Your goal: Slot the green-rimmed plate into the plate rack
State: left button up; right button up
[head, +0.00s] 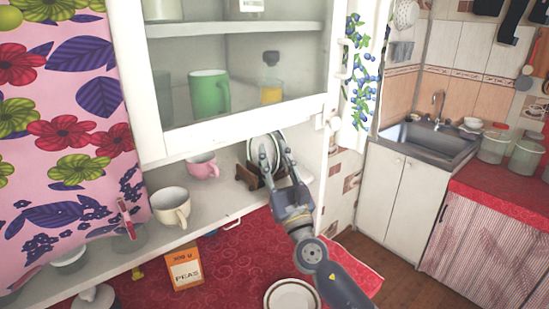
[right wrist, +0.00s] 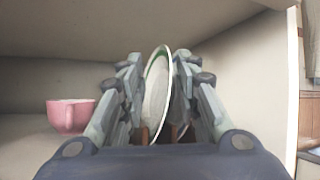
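The green-rimmed plate (head: 264,154) stands on edge, nearly upright, at the brown wooden plate rack (head: 246,178) on the cabinet's lower shelf. My right gripper (head: 279,155) reaches in from the front with its fingers around the plate. In the right wrist view, the plate (right wrist: 157,95) is seen nearly edge-on between the two fingers (right wrist: 159,85), which look closed against its faces. The fingers hide much of the rack, so I cannot tell whether the plate's lower edge is fully in a slot. My left gripper is not in view.
A pink cup (head: 203,166) and a cream mug (head: 171,206) stand left of the rack. The glazed cabinet (head: 240,125) hangs close above. Another plate (head: 291,294) and a peas box (head: 184,268) are on the red counter. A white side wall (right wrist: 250,80) bounds the right.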

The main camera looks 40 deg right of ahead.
jog(key=shift+s+f+h, duration=0.1)
jog(key=shift+h, duration=0.2)
jog(key=shift+s+f, duration=0.2)
jog(key=v, duration=1.1)
jog(key=shift+s, duration=0.15)
